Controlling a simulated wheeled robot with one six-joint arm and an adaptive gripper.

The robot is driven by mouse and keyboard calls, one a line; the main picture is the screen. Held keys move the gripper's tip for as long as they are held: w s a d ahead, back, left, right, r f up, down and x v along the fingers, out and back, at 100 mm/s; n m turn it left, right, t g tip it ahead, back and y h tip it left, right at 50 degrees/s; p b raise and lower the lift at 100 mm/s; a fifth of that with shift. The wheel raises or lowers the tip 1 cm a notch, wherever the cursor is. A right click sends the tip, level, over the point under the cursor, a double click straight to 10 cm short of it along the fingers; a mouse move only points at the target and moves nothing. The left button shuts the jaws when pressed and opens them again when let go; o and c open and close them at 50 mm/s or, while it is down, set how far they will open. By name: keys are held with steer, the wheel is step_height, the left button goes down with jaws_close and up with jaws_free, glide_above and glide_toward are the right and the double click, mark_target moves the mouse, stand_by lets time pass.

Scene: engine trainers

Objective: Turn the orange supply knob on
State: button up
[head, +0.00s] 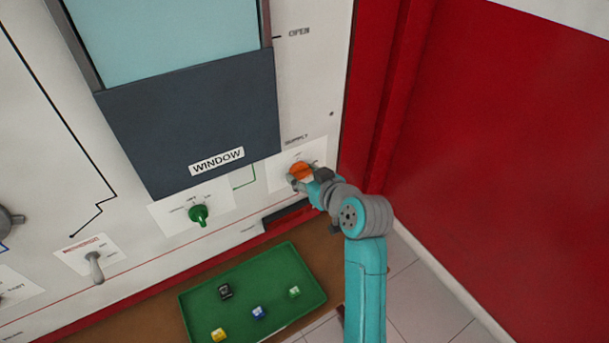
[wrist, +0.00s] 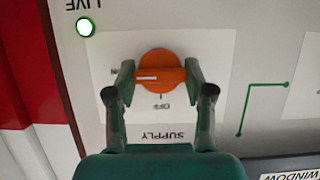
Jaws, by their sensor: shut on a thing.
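The orange supply knob (wrist: 160,72) sits on a white label plate on the panel, in the middle of the wrist view, where the panel lettering is upside down. It also shows in the head view (head: 299,170), partly hidden by my gripper (head: 306,180). In the wrist view my gripper (wrist: 159,80) has one finger on each side of the knob and is shut on it. The knob's white pointer line lies level and points left, toward the ON marking. The OFF marking is just below the knob. The lamp (wrist: 85,27) marked LIVE looks bright white with a green rim.
A green knob (head: 198,214) and a grey lever (head: 95,268) are on the panel to the left, below the dark window shutter (head: 190,125). A green tray (head: 190,305) with several small cubes lies below. A red wall (head: 500,140) stands on the right.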

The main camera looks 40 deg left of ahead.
stand_by(0.3)
steer(key=o, duration=1.2)
steer(key=shift+c, duration=0.2)
steer(key=v, duration=1.2)
steer(key=shift+w, duration=0.1)
